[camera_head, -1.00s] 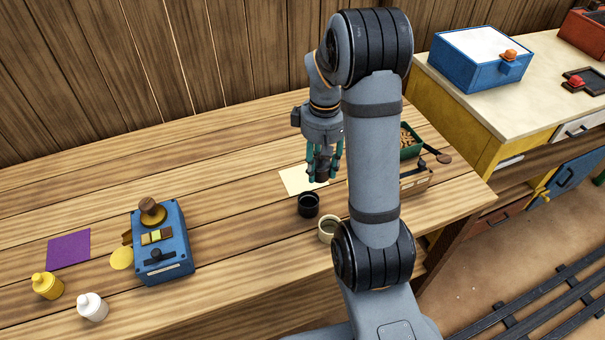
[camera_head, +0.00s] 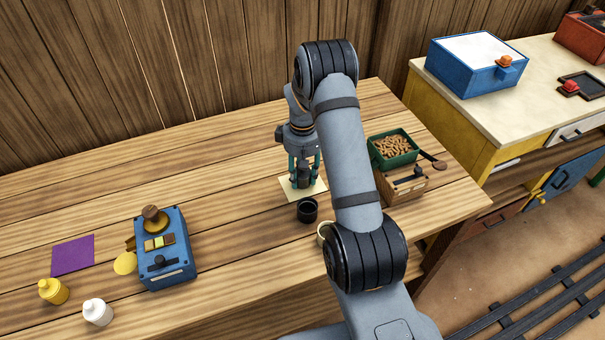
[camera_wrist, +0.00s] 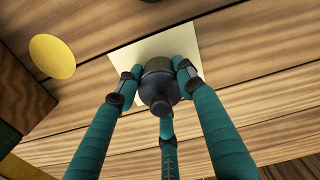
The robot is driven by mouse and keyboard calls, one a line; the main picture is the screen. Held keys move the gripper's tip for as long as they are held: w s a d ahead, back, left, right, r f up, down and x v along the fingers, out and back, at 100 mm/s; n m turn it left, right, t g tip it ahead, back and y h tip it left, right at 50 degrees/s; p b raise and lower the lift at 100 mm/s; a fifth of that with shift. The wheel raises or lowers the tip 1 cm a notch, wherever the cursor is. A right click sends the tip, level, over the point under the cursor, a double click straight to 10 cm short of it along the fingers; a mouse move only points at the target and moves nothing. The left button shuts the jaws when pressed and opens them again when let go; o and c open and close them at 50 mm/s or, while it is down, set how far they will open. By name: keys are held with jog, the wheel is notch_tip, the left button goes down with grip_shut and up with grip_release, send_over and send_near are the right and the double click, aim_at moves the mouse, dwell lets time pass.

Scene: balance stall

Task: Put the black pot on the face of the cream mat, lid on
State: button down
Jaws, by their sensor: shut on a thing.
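My gripper (camera_head: 304,180) is shut on the black pot (camera_head: 303,181), which is upright. In the wrist view the black pot (camera_wrist: 158,85) sits between my three teal fingers, with a dark lid and knob on top. The cream mat (camera_head: 316,190) lies flat on the table under it. In the wrist view the mat (camera_wrist: 128,58) shows around the pot, and the pot is over its face. I cannot tell whether the pot's base touches the mat.
An open black cup (camera_head: 307,211) stands just in front of the mat, with a pale cup (camera_head: 323,232) nearer my arm. A green crate (camera_head: 394,158) and wooden box (camera_head: 402,187) stand right. A blue balance box (camera_head: 172,262), purple mat (camera_head: 73,254), yellow pot (camera_head: 53,290) and white pot (camera_head: 97,311) are left.

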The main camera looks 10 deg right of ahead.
jog(key=shift+f, duration=0.2)
jog(key=c, duration=1.1)
grip_release()
jog(key=shift+r, duration=0.1)
notch_tip(320, 180, up, 12)
jog(key=shift+r+b, duration=0.15)
jog(key=shift+b, duration=0.3)
